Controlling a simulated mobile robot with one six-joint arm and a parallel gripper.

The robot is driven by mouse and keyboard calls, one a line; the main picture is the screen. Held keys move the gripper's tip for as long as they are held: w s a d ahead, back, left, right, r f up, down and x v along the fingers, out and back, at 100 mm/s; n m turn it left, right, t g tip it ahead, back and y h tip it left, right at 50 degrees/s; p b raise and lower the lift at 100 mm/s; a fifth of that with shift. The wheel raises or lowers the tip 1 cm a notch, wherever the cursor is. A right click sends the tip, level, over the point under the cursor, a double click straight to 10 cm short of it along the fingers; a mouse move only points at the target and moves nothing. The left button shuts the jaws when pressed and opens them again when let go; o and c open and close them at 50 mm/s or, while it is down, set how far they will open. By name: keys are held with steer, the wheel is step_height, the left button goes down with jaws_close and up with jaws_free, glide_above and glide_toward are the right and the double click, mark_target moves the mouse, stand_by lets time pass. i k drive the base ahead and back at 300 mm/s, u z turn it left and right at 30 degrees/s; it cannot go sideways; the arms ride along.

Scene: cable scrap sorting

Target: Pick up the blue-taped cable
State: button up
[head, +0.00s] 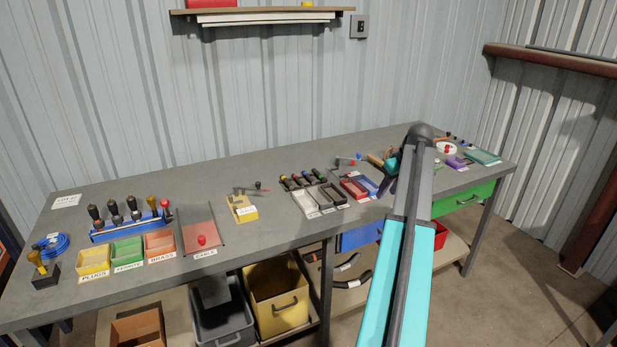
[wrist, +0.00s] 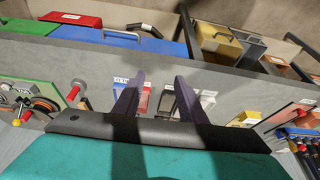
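I cannot pick out a cable with blue tape in either view. Two short black cables with pale bands lie on the lower shelf under the bench in the head view, an upper one (head: 347,263) and a lower one (head: 352,281); their band colours are too small to be sure of.
The grey bench (head: 270,230) holds a yellow bin (head: 93,262), a green bin (head: 127,251), a tool rack and small trays (head: 307,203). A yellow crate (head: 277,297) stands below. A green drawer (head: 465,198) is at the right. The bench's back strip is mostly clear.

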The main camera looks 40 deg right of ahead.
mark_target(306, 175)
steer(key=i, duration=1.3)
steer(key=u, duration=0.05)
